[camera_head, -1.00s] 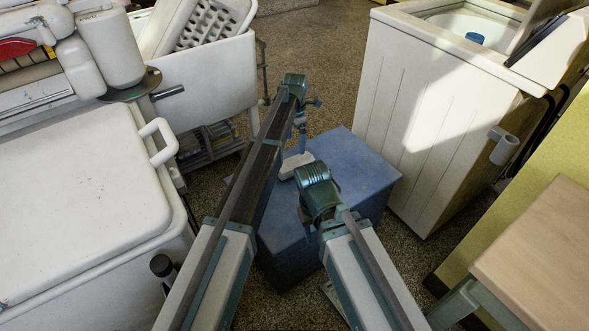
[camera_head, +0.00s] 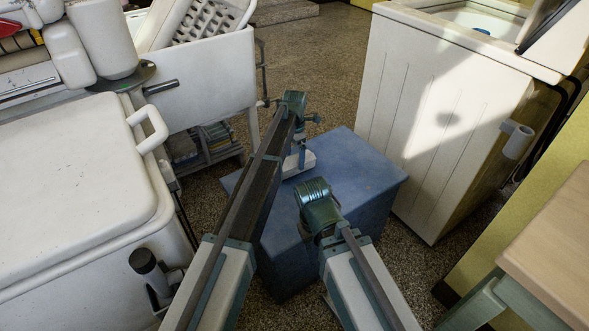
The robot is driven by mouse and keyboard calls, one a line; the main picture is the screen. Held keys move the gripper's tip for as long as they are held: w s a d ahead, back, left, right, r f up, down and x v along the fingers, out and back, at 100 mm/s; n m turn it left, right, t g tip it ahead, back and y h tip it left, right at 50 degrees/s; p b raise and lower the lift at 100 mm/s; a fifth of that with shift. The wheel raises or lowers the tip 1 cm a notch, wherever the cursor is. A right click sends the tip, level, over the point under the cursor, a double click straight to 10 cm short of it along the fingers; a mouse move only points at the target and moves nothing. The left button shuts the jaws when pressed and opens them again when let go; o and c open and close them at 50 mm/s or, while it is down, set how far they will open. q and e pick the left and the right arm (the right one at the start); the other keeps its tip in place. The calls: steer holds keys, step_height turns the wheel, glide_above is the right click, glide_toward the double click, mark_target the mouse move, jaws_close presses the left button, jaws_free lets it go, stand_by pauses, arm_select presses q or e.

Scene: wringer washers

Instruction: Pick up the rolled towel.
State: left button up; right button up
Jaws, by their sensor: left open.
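I cannot make out a rolled towel in the head view. My left gripper (camera_head: 299,164) hangs at the far end of the left arm, a pale block above or in front of the blue box (camera_head: 368,180). It is open, but its fingertips are not clear. My right arm's dark green wrist (camera_head: 319,205) is nearer, in front of the same box; its fingers are hidden beneath it.
A white lidded tub (camera_head: 70,185) with a handle is at left. Behind it stands a white sink (camera_head: 205,80) with a ribbed board. A tall white washer (camera_head: 440,110) is at right. A wooden-topped table (camera_head: 555,240) is at lower right. Speckled floor (camera_head: 310,55) is clear beyond.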

mark_target(294, 158)
arm_select(q)
step_height(294, 158, down, 3)
steer(key=shift+f+b, duration=0.2)
steer(key=shift+b, duration=1)
steer(key=shift+r, duration=0.1)
jaws_close()
